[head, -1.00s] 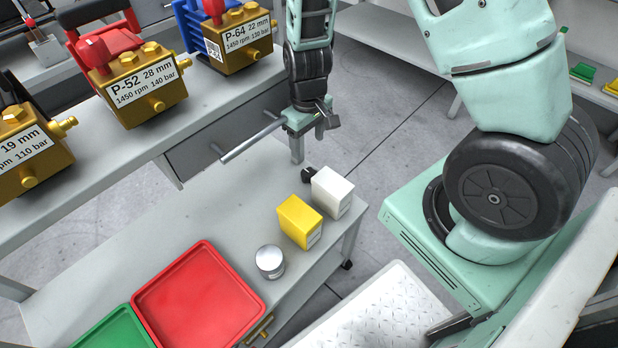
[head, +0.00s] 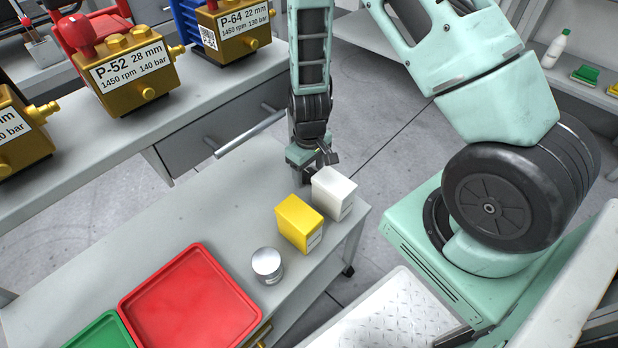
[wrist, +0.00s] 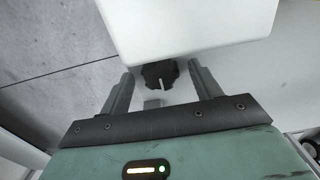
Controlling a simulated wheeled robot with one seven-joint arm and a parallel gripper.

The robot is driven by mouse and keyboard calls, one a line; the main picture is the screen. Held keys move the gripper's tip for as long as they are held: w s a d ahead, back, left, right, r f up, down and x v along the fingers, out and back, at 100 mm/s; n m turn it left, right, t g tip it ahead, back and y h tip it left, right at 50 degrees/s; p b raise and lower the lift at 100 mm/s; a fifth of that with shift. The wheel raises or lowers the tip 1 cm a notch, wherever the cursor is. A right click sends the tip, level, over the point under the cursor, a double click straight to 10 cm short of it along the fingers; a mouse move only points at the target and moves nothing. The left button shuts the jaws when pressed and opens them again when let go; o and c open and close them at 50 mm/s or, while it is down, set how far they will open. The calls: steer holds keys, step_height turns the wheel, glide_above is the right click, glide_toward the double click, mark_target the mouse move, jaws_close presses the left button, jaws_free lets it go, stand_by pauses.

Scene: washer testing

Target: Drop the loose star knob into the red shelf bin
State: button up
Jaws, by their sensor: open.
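The black star knob (wrist: 160,73) shows in the wrist view between the two fingers of my gripper (wrist: 160,80), with a gap on each side. My gripper is open and reaches down beside the white box (head: 334,194). In the head view my gripper (head: 309,172) is behind that box and mostly hides the knob. The red bin (head: 246,333), shallow and empty, lies on the lower grey table to the left front.
A yellow box (head: 299,224) and a grey tin (head: 267,265) stand between my gripper and the red bin. The white box (wrist: 190,25) is close beyond the fingers. A green bin (head: 103,331) adjoins the red one. Gold pumps (head: 125,72) stand on the higher bench.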

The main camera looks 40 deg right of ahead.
steer(key=shift+r, duration=0.1)
steer(key=c, duration=1.1)
steer(key=shift+r, duration=0.1)
steer(key=shift+c, duration=0.2)
step_height(320, 180, up, 28)
steer(key=p, duration=0.9)
